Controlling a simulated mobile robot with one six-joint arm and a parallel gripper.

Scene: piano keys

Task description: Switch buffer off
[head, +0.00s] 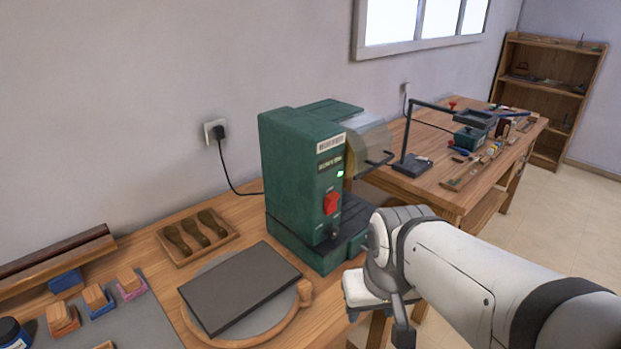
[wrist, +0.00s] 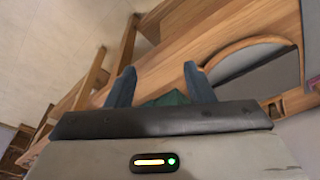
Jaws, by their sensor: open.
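The buffer (head: 300,175) is a green box-shaped machine on the wooden workbench in the head view. A red switch (head: 331,202) is on its front face, with a small lit green light (head: 340,173) above it. Its cable runs to a wall plug (head: 218,132). My gripper (head: 377,310) is in front of the bench edge, to the right of and below the switch, apart from it. In the wrist view my gripper (wrist: 156,85) shows two blue-grey fingers spread apart with nothing between them. A bit of green, likely the buffer's base, shows behind them.
A dark slab (head: 240,287) on a round board lies left of the buffer. A tray with wooden tools (head: 197,237) is behind it. Sanding blocks (head: 95,299) lie at the left. A second bench (head: 455,190) with a lamp stands at the right. Open floor lies at the right.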

